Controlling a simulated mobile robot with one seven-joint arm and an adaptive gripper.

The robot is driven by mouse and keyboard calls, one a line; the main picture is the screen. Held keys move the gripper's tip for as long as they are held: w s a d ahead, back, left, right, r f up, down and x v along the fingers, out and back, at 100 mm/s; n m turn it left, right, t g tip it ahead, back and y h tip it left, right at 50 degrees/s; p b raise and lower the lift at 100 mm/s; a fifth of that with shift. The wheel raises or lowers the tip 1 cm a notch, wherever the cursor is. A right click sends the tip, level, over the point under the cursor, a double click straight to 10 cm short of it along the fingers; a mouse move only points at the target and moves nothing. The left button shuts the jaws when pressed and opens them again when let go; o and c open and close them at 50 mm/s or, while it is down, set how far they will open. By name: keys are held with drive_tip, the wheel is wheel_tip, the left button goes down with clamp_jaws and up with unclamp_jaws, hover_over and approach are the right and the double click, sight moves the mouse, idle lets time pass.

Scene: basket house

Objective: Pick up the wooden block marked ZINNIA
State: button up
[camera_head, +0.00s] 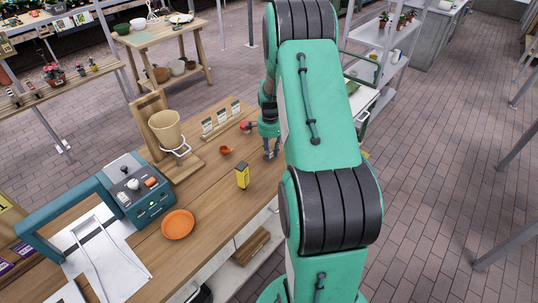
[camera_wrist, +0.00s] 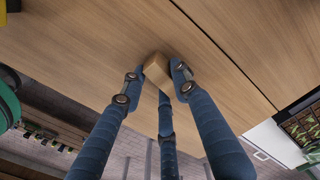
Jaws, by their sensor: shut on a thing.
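A small plain wooden block (camera_wrist: 156,70) sits between the blue fingers of my gripper (camera_wrist: 157,76) in the wrist view. The fingers are closed around it, against the wooden table top (camera_wrist: 110,38). No lettering shows on the faces I can see, so I cannot read a name on it. In the head view my gripper (camera_head: 272,154) points down at the right part of the table, near its edge. The block cannot be made out there. I cannot tell whether it touches the table or is just above it.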

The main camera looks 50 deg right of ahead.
drive_tip(key=shift+r, duration=0.1)
drive_tip(key=shift+r, duration=0.45)
drive_tip(key=r, duration=0.2)
drive_tip(key=shift+s+a+r+p, duration=0.2)
drive_tip(key=shift+s+r+p, duration=0.05)
drive_tip(key=shift+r+p, duration=0.1)
drive_tip(key=s+a, duration=0.3)
drive_tip(key=s, duration=0.1)
drive_tip(key=s+a, duration=0.3)
drive_tip(key=s+a+r+p, duration=0.1)
drive_tip(key=s+a, duration=0.3)
drive_tip(key=shift+s+r, duration=0.1)
drive_tip(key=shift+s, duration=0.25)
drive_tip(key=shift+w+r, duration=0.1)
drive_tip(key=shift+w, duration=0.05)
